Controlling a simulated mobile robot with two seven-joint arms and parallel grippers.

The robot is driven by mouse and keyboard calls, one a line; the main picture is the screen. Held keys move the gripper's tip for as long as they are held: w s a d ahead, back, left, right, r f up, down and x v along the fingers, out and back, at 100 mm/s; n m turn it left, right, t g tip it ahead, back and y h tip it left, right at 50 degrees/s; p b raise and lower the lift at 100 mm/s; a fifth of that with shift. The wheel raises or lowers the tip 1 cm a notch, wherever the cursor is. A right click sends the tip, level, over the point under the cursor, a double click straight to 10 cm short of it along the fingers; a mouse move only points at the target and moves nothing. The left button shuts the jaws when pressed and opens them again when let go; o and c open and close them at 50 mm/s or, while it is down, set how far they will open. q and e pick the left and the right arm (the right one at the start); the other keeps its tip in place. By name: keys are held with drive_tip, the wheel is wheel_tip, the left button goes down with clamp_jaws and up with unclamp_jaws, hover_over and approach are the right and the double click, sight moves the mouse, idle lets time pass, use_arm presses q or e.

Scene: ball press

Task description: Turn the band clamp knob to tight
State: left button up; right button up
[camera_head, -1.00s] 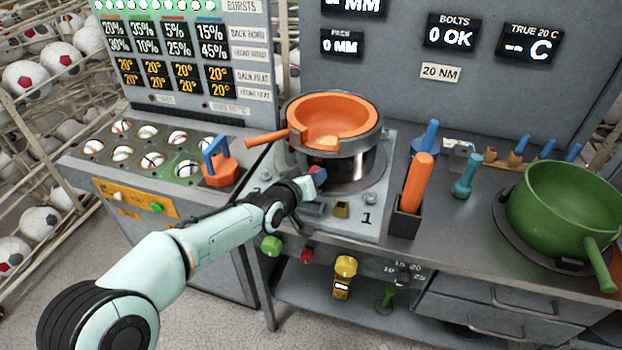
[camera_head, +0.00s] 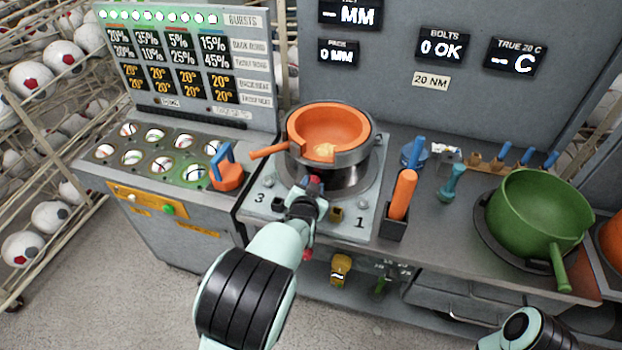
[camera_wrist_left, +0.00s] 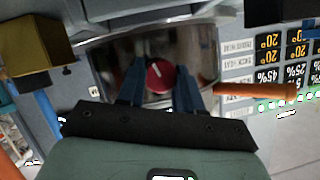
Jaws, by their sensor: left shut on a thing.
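The red band clamp knob (camera_wrist_left: 160,77) with a white pointer line sits on the shiny band in the left wrist view. The line points up and slightly left there. My left gripper (camera_wrist_left: 158,74) has its two blue fingers on either side of the knob and is shut on it. In the head view, my left gripper (camera_head: 313,186) reaches the front of the band under the orange pan (camera_head: 330,125) and mostly hides the knob. My right forearm shows at the bottom right corner; its gripper is out of view.
The pan's orange handle (camera_head: 268,150) sticks out left of the band. An orange-handled tool stands in a black holder (camera_head: 393,229) to the right. A green pot (camera_head: 535,215) stands farther right. Numbered plate corners and bolts surround the press.

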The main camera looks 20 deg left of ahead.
use_arm(q)
drive_tip(key=shift+w+d+r+m+y+p, duration=0.1)
drive_tip(key=shift+m+y+p, duration=0.25)
drive_tip(key=shift+m, duration=0.25)
drive_tip(key=shift+r+m+y+p, duration=0.1)
drive_tip(key=shift+m+y+p, duration=0.1)
drive_tip(key=shift+m+y, duration=0.35)
use_arm(e)
drive_tip(key=shift+w+r, duration=0.65)
drive_tip(key=shift+r, duration=0.3)
use_arm(q)
drive_tip(key=shift+t, duration=0.3)
drive_tip(key=shift+f, duration=0.1)
drive_tip(key=o, duration=0.9)
drive_tip(key=shift+o, duration=0.7)
drive_tip(key=shift+f, duration=0.1)
use_arm(e)
drive_tip(key=shift+w, duration=0.1)
use_arm(q)
drive_tip(key=v, duration=1.3)
drive_tip(key=shift+s, duration=0.2)
use_arm(e)
drive_tip(key=shift+w+r, duration=0.1)
drive_tip(key=shift+r, duration=0.15)
